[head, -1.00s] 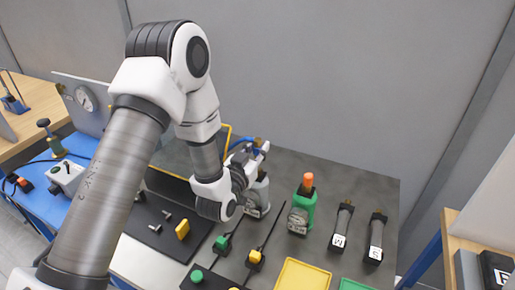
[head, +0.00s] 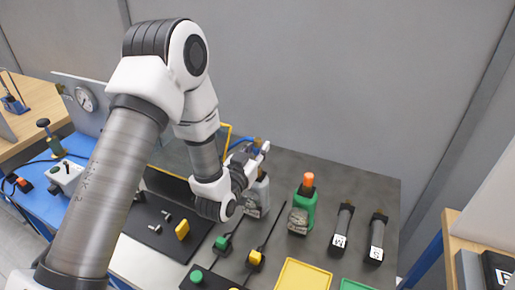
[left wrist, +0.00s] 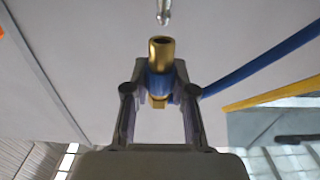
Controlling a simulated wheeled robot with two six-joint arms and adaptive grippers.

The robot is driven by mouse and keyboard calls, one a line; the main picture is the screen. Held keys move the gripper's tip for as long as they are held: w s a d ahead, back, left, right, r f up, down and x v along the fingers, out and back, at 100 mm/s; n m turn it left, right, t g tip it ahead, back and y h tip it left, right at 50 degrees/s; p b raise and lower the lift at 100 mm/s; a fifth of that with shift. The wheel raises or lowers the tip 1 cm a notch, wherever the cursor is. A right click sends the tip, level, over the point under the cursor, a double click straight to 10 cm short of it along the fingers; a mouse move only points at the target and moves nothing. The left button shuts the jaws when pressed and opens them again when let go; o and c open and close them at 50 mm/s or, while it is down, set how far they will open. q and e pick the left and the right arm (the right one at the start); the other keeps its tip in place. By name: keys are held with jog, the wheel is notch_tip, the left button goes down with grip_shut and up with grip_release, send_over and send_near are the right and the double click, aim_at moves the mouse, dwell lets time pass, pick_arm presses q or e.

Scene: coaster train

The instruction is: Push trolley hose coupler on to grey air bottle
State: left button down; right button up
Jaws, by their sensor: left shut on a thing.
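My left gripper (head: 256,156) is shut on the hose coupler (left wrist: 161,52), a brass sleeve with a blue body gripped between the two fingers in the left wrist view. The blue hose (left wrist: 262,65) runs off to the right from it. A metal nipple (left wrist: 163,12) shows at the top of that view, in line with the coupler's open mouth and apart from it. In the head view the grey air bottle (head: 258,197) stands upright on the dark bench just beneath my gripper, which partly hides its top. My right gripper is not in view.
A green bottle with an orange cap (head: 302,212) stands just right of the grey one. Two black cylinders (head: 342,231) (head: 377,238) lie further right. Yellow (head: 304,275) and green (head: 355,284) trays are in front. Green and yellow connectors lie near the grey bottle. A grey wall stands behind.

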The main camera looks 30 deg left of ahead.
pick_arm(q)
jog(key=shift+f+b, duration=1.55)
jog(key=shift+f, duration=0.05)
dwell(0.4)
jog(key=c, duration=0.9)
grip_release()
